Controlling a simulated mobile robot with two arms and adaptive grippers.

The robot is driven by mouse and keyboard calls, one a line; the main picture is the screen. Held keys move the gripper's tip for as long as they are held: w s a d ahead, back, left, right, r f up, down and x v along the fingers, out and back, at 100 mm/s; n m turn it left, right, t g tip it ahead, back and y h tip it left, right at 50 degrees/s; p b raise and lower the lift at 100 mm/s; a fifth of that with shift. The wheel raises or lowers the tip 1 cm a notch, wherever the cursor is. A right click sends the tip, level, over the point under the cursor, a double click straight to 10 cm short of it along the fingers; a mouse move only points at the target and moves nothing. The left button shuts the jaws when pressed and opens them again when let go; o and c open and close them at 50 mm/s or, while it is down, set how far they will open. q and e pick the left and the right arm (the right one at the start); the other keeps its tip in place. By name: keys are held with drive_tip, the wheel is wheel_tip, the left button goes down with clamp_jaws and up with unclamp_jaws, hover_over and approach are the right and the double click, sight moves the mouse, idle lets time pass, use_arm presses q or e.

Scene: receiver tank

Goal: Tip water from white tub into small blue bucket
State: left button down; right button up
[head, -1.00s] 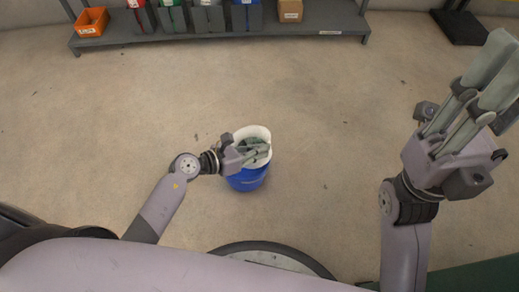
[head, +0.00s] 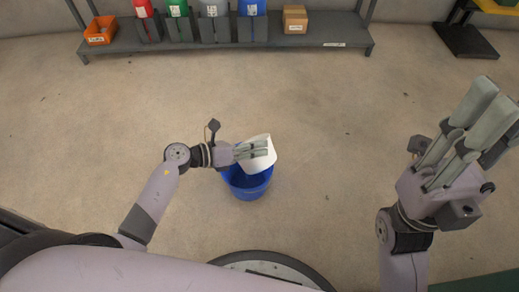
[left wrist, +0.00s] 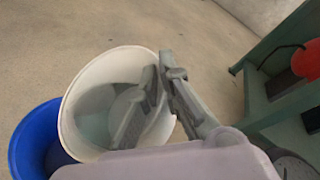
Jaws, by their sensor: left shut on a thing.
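The white tub (head: 262,162) is tilted above the small blue bucket (head: 247,189), showing mostly its pale side in the head view. My left gripper (head: 254,150) is shut on the tub's wall. In the left wrist view the tub's round rim (left wrist: 90,70) faces the camera, with one finger inside the wall and one outside. A grey-green area inside looks like water, but I cannot see any stream. The bucket stands on the floor and shows behind the tub at left (left wrist: 30,140). My right gripper (head: 485,125) is open and empty, raised at the right.
A grey shelf (head: 330,40) at the back holds an orange bin (head: 101,31), several coloured containers and a cardboard box (head: 295,18). The floor around the bucket is clear. In the left wrist view a green bench frame (left wrist: 255,90) stands at the right.

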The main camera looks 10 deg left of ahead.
use_arm(q)
drive_tip(key=shift+w+r, duration=0.15)
drive_tip(key=shift+r, duration=0.05)
drive_tip(key=shift+a, duration=0.1)
drive_tip(key=shift+w+a+r+n+h, duration=0.55)
drive_tip(key=shift+a+r+n+h, duration=0.2)
drive_tip(key=shift+n, duration=0.35)
drive_tip(key=shift+w+a+r+n+h, duration=0.25)
drive_tip(key=shift+w+a+n, duration=0.15)
drive_tip(key=shift+n, duration=0.1)
drive_tip(key=shift+w+a+r+n+h, duration=0.15)
drive_tip(key=shift+w+a+n+h, duration=0.1)
drive_tip(key=shift+a+n, duration=0.2)
drive_tip(key=shift+w+a+r+n+h+b, duration=0.25)
drive_tip(key=shift+w+a+n+h+b, duration=0.2)
drive_tip(key=shift+w+a+n+b, duration=0.55)
